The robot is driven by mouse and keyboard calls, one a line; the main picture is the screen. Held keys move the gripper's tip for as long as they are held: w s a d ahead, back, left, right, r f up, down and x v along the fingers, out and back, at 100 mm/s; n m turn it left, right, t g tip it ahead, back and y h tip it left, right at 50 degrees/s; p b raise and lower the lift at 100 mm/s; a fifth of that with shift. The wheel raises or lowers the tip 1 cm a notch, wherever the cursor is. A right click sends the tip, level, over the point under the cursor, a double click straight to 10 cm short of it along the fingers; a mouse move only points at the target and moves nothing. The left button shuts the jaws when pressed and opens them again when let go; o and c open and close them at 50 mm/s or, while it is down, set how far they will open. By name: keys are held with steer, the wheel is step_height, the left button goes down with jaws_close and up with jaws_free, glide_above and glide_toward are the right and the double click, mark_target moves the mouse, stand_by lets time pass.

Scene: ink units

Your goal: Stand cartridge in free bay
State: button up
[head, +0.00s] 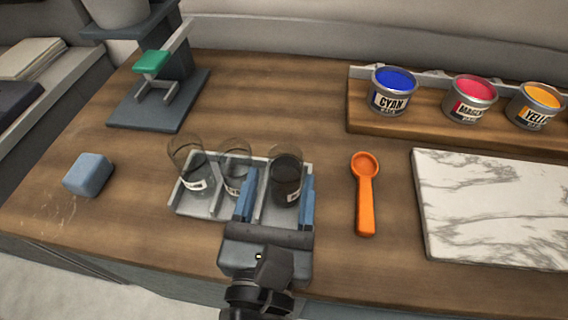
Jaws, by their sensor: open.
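A grey tray (187,208) with low walls and dividers stands near the table's front edge. A clear cartridge (188,163) with a white label stands in its left bay. Another clear cartridge (236,158) stands in the middle bay, its lower part partly behind my left finger. A dark cartridge (286,176) stands upright in the right bay. My gripper (278,190) is open, its blue fingers on either side of the dark cartridge. I cannot tell whether either finger touches it. The front of the right bay is hidden by my gripper.
An orange scoop (365,195) and a marble slab (490,205) lie right of the tray. A blue block (88,174) lies left. Behind are a grey stand with a green top (151,62) and a wooden shelf (430,132) with cyan (392,92), magenta (470,98) and yellow (536,104) tins.

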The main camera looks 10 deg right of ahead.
steer(key=b+v, duration=0.1)
steer(key=v, duration=0.5)
steer(key=shift+s, duration=0.3)
steer(key=s+d+r+n+t, duration=0.2)
steer(key=d+n+t, duration=0.1)
steer(key=d+n, duration=0.4)
steer(key=s+d+r+n+t, duration=0.2)
steer(key=d+n+t, duration=0.1)
steer(key=d+n, duration=0.4)
steer(key=s+d+f+n+g+y, duration=0.2)
steer(key=s+f+n+g+y, duration=0.1)
steer(key=n, duration=1)
steer(key=s+d+f+n+g+y, duration=0.2)
steer(key=s+f+n+g+y, duration=0.1)
steer(key=s+f+n, duration=0.4)
steer(key=s+n+g, duration=0.1)
steer(key=s+n, duration=0.2)
steer(key=n, duration=0.3)
steer(key=shift+d+f+g+y, duration=0.2)
steer(key=shift+d+g+y, duration=0.15)
steer(key=shift+g+y, duration=0.05)
steer(key=shift+s, duration=0.1)
